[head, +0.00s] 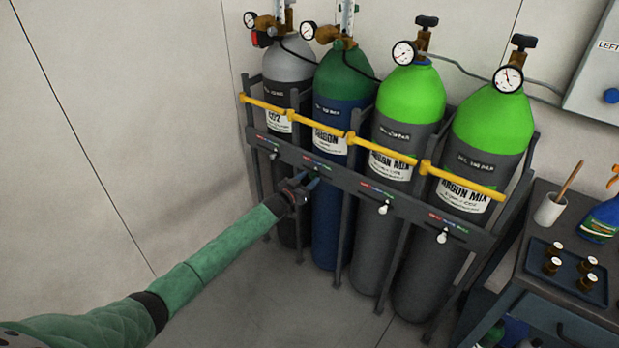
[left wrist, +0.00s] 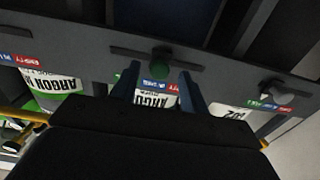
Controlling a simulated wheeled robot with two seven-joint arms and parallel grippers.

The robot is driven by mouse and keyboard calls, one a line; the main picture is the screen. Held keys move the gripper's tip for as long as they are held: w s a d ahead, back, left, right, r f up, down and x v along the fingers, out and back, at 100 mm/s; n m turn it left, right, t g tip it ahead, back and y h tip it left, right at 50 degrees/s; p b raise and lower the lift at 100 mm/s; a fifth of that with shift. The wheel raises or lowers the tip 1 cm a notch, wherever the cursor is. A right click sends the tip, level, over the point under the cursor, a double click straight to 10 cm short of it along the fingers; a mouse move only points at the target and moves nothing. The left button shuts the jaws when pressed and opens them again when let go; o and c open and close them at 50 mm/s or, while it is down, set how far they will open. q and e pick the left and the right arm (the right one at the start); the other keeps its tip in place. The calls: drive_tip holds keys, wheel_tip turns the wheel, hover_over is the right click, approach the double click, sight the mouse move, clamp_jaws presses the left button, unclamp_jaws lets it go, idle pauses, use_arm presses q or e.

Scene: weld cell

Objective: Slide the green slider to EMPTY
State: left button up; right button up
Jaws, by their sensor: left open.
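The green slider (left wrist: 161,62) is a round knob on a dark slot in the grey rack rail, near the slot's middle, in the left wrist view. A label strip (left wrist: 155,84) runs along it; its blue part shows nearest the knob, and my fingers hide other parts. My left gripper (left wrist: 160,72) is open, with one fingertip on each side of the knob; I cannot tell whether either touches it. In the head view my left gripper (head: 312,177) is at the rail before the blue-bodied argon cylinder (head: 327,225) and covers the knob. My right gripper is not in view.
Pale sliders sit on the same rail (head: 345,183), one left (head: 273,155) and two right (head: 383,209) of my gripper. Yellow bars (head: 360,143) cross the cylinders above. A cart with a tray (head: 562,290) stands at right. The floor at front is clear.

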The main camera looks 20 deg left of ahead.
sight(306, 167)
use_arm(q)
drive_tip(key=shift+w+d, duration=0.25)
drive_tip(key=shift+w, duration=0.35)
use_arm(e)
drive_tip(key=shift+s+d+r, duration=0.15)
use_arm(q)
drive_tip(key=shift+c, duration=0.5)
